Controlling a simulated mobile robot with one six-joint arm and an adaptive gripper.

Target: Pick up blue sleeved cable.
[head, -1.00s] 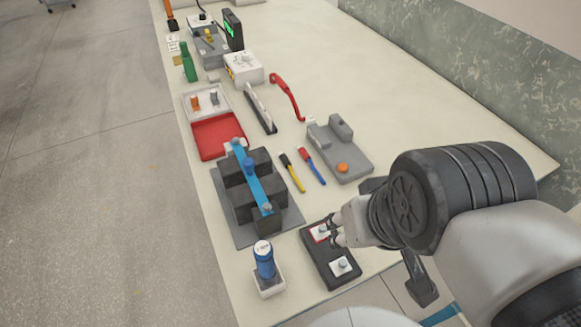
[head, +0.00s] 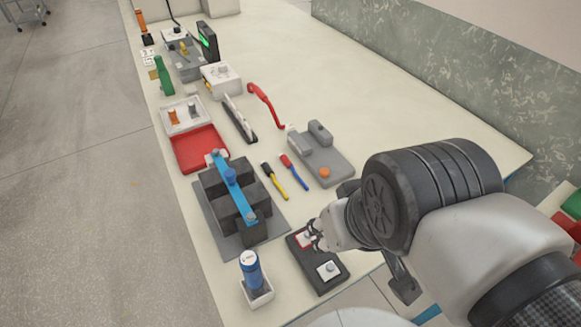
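A short piece with a red end and a blue sleeve (head: 295,172) lies on the bench in the head view, and looks like the blue sleeved cable. A similar piece with a black end and a yellow sleeve (head: 274,180) lies just left of it. My gripper (head: 314,235) is nearer the camera, over or beside the red-rimmed pad of a black block (head: 318,263). Its two fingertips look apart, with no held object visible. It is apart from the blue sleeved piece. The wrist hides part of the bench to its right.
A grey block with blue-strapped dark modules (head: 230,195) stands left. A grey fixture with an orange knob (head: 323,160) stands right of the cables. A blue cylinder in a white holder (head: 251,275) stands at the front. Free bench lies at the back right (head: 370,95).

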